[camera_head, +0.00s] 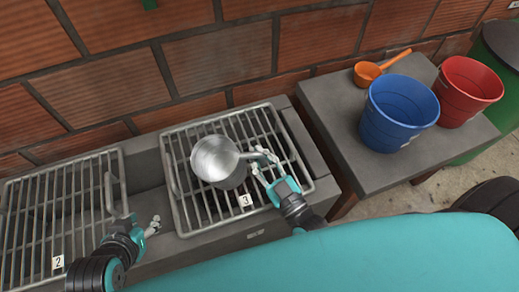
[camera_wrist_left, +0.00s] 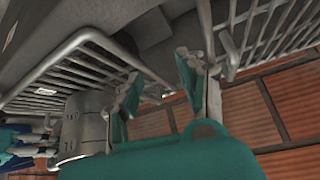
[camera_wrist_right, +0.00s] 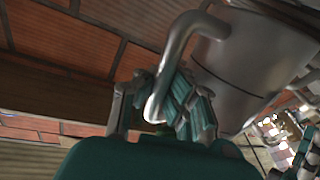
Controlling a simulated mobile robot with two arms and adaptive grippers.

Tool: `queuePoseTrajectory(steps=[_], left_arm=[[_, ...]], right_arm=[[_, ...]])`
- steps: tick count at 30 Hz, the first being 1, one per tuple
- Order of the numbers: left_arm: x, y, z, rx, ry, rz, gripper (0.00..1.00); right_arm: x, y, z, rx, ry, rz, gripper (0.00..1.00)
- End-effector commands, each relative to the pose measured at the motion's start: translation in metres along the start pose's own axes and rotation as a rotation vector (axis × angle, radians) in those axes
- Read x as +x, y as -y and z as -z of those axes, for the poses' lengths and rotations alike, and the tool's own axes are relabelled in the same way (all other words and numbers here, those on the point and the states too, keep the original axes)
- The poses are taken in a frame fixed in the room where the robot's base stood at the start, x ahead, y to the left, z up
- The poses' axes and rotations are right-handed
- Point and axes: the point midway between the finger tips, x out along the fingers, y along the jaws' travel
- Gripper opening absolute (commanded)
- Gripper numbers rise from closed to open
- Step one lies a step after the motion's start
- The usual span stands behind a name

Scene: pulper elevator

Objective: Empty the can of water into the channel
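A silver metal can (camera_head: 214,158) with a side handle is above the grate labelled 3 (camera_head: 190,215). It also shows in the right wrist view (camera_wrist_right: 250,65). My right gripper (camera_head: 262,162) is at the can's handle (camera_wrist_right: 180,35), its fingers (camera_wrist_right: 155,105) closed around it. I cannot tell how much water is in the can. The grey channel (camera_head: 150,203) runs under and between the grates along the wall. My left gripper (camera_head: 146,230) is low between the two grates, empty, its fingers (camera_wrist_left: 155,90) apart.
A second grate labelled 2 (camera_head: 30,225) lies to the left. A grey table (camera_head: 335,100) at the right bears a blue bucket (camera_head: 398,115), a red bucket (camera_head: 465,90) and an orange dipper (camera_head: 368,73). A brick wall (camera_head: 110,70) stands behind. A green bin (camera_head: 505,45) is at far right.

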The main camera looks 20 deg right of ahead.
Motion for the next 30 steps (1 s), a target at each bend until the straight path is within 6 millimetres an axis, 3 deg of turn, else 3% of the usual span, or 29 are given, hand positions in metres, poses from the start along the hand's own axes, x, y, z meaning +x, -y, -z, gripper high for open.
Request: queuePoseTrajectory(steps=[6,15,30], left_arm=[[-0.012,0.004,-0.033,-0.005,0.169,0.010,0.40],[-0.036,0.009,-0.064,-0.011,0.352,0.018,0.40],[-0.033,0.008,-0.063,-0.011,0.365,0.017,0.40]], right_arm=[[-0.002,0.002,-0.002,0.042,0.029,-0.002,0.00],[-0.005,0.007,-0.011,0.129,0.094,-0.001,0.00],[-0.009,0.012,-0.022,0.223,0.164,-0.001,0.00]])
